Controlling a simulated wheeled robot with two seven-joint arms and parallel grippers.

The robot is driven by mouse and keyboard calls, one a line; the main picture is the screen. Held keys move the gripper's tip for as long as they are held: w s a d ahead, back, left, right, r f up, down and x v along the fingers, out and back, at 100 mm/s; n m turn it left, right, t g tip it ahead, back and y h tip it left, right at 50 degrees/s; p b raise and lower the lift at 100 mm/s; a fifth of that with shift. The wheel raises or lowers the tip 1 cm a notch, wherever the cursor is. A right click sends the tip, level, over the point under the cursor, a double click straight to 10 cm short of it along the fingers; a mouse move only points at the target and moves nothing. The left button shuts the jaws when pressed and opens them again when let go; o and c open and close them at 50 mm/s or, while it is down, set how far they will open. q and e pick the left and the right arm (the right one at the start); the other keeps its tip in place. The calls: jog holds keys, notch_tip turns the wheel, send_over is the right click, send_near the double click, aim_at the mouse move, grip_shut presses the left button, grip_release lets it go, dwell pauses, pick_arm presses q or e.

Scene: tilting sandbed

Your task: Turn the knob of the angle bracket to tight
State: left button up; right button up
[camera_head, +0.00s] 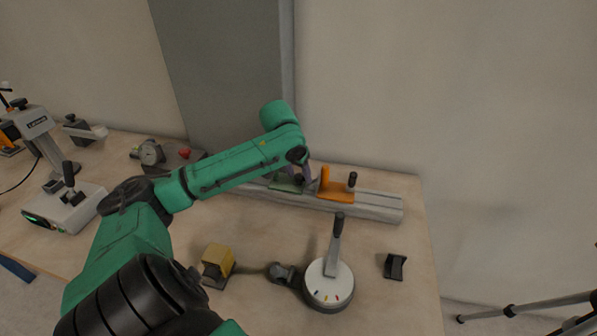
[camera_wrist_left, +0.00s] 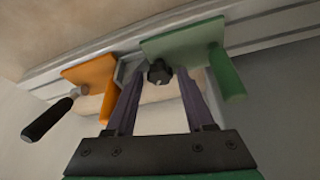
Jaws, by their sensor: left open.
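A grey slotted rail (camera_head: 385,212) lies along the back of the bench. An orange angle bracket (camera_head: 333,188) with a black handle and a green bracket (camera_head: 284,186) sit on it; in the left wrist view the orange one (camera_wrist_left: 92,75) is at left and the green one (camera_wrist_left: 185,45) at right. A small black lobed knob (camera_wrist_left: 159,73) shows between them, close to the green bracket's edge. My left gripper (camera_wrist_left: 160,90) is open, its two purple-grey fingers on either side of the knob with visible gaps. In the head view my left gripper (camera_head: 301,175) partly covers the brackets, and the knob is hard to make out.
A round white dial with a lever (camera_head: 328,284), a yellow block (camera_head: 217,262) and a small black holder (camera_head: 395,266) stand in front of the rail. A white lever box (camera_head: 62,208) and other devices stand at left. The bench's front right is clear.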

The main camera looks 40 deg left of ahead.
pick_arm(q)
grip_shut()
jog(key=shift+r, duration=0.1)
jog(key=shift+r+m+p, duration=0.15)
jog(key=shift+m+p, duration=0.25)
jog(key=shift+p, duration=0.6)
jog(key=m+h+p, duration=0.1)
jog(key=m+p, duration=0.1)
jog(key=p, duration=0.1)
jog(key=m+p, duration=0.2)
jog(key=p, duration=0.1)
jog(key=m+h+p, duration=0.1)
jog(key=p, duration=0.2)
jog(key=shift+a+r+m+h, duration=0.2)
jog(key=shift+a+m+h, duration=0.1)
jog(key=shift+m, duration=0.1)
jog(key=m, duration=0.1)
jog(key=m+h+p, duration=0.1)
jog(key=shift+w+f+m, duration=0.15)
jog(key=shift+f+m, duration=0.05)
jog(key=shift+m, duration=0.1)
jog(key=shift+a+f+m+g+h, duration=0.15)
jog(key=shift+m+g+h, duration=0.4)
jog(key=shift+m, duration=1.05)
